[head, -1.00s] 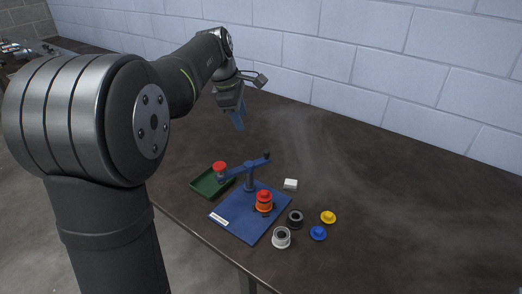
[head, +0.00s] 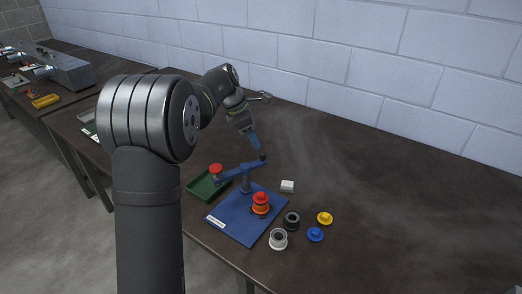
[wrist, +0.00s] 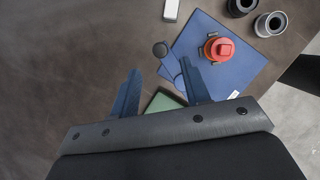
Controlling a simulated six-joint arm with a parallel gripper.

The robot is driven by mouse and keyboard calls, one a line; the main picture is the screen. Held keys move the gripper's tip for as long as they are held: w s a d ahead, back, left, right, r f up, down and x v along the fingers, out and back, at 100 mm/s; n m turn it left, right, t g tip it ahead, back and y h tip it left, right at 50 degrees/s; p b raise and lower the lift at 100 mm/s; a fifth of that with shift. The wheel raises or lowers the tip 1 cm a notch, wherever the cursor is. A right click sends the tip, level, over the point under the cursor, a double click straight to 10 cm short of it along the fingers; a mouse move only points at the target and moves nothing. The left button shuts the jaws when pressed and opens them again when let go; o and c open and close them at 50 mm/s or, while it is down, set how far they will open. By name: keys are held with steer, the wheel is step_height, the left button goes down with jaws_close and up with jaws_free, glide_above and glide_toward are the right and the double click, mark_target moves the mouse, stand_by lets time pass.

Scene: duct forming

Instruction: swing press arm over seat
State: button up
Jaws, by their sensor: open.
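The press is a blue base plate (head: 232,222) with a post (head: 245,183) and a blue press arm (head: 233,172) on top. The arm has a red pad (head: 216,169) at its left end, over the green tray, and a dark knob (head: 263,157) at its right end. An orange and red stack (head: 261,201) stands on the plate, hiding the seat; the pad is not over it. My gripper (head: 256,143) is open and empty, above and just behind the knob. In the wrist view its blue fingers (wrist: 161,88) are apart, and the knob (wrist: 160,48) shows beyond them.
A green tray (head: 194,194) lies left of the plate. A white block (head: 287,186) lies right of the post. A black ring (head: 292,220), a white ring (head: 278,240), a yellow part (head: 325,218) and a blue part (head: 315,234) lie to the right. The far right of the table is clear.

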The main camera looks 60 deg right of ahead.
mark_target(262, 152)
steer(key=x, duration=0.6)
steer(key=shift+s+f, duration=0.1)
steer(key=shift+f, duration=0.1)
steer(key=shift+c, duration=0.2)
jaws_close()
